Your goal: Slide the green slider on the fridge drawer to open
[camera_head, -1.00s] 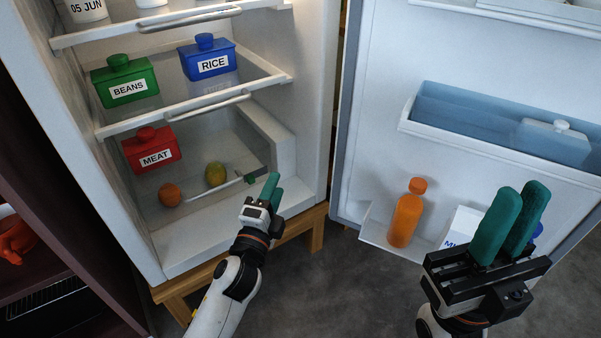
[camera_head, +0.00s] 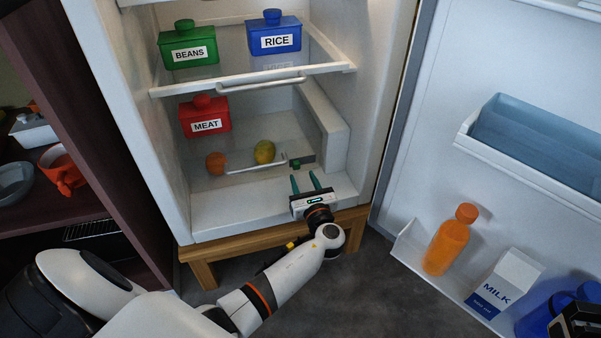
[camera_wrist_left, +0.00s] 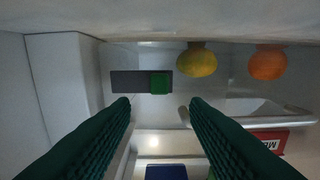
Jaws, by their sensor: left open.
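The green slider (camera_head: 296,164) sits on a dark track (camera_head: 306,160) at the right end of the fridge's bottom drawer (camera_head: 240,170). In the left wrist view the green slider (camera_wrist_left: 159,83) is at the right end of the dark track (camera_wrist_left: 127,82). My left gripper (camera_head: 305,180) is open and empty, just in front of and below the slider. In the wrist view its two fingers (camera_wrist_left: 160,108) are spread, with the slider between and beyond them. Of my right gripper (camera_head: 577,322), only a dark part shows at the bottom right corner; its fingers are out of frame.
An orange (camera_head: 215,163) and a yellow-green fruit (camera_head: 264,152) lie in the drawer near a red MEAT box (camera_head: 205,117). Green BEANS (camera_head: 188,46) and blue RICE (camera_head: 274,33) boxes stand on the shelf above. The open door at right holds an orange bottle (camera_head: 447,240) and milk carton (camera_head: 505,283).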

